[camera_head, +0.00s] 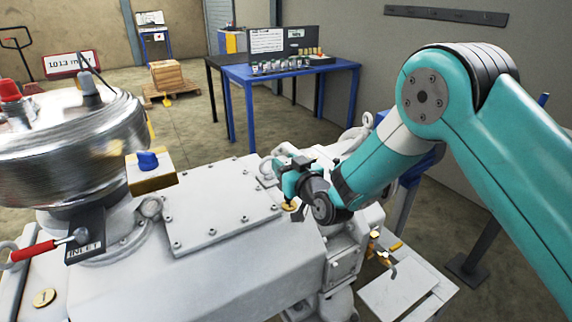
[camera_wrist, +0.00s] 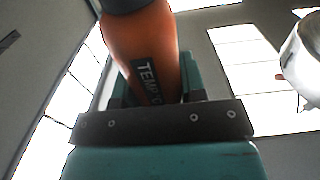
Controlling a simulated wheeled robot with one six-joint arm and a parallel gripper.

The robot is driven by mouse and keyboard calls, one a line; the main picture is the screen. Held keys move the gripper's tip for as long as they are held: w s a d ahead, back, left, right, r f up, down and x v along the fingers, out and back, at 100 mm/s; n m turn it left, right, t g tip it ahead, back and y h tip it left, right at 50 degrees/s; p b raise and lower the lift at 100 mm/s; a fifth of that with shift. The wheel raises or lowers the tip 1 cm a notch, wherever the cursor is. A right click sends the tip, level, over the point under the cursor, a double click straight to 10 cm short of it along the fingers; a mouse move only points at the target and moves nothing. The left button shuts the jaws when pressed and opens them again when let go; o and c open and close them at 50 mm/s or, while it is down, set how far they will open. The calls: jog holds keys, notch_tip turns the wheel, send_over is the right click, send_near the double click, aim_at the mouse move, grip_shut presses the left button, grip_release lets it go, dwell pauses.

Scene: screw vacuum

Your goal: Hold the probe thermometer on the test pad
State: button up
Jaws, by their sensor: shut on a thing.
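My gripper (camera_wrist: 154,96) is shut on an orange probe thermometer (camera_wrist: 140,40) marked "TEMP" in the wrist view. Its dark upper part runs out of the top of that view, and its tip is not visible. In the head view my gripper (camera_head: 291,179) is low over the right part of the grey pump housing, beside the bolted cover plate. The thermometer is hidden or too small to make out there. A small brass-coloured disc (camera_head: 289,206) lies just below the gripper. I cannot tell whether it is the test pad, or whether the probe touches anything.
The bolted cover plate (camera_head: 215,205) lies left of my gripper. A shiny metal drum (camera_head: 70,150), a blue knob (camera_head: 147,160) and a red-handled lever (camera_head: 35,250) stand further left. Brass valves (camera_head: 385,250) sit at right. A blue table (camera_head: 300,72) with bottles stands behind.

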jog(key=shift+f, duration=0.1)
jog(key=shift+r+p, duration=1.85)
jog(key=shift+r, duration=1.7)
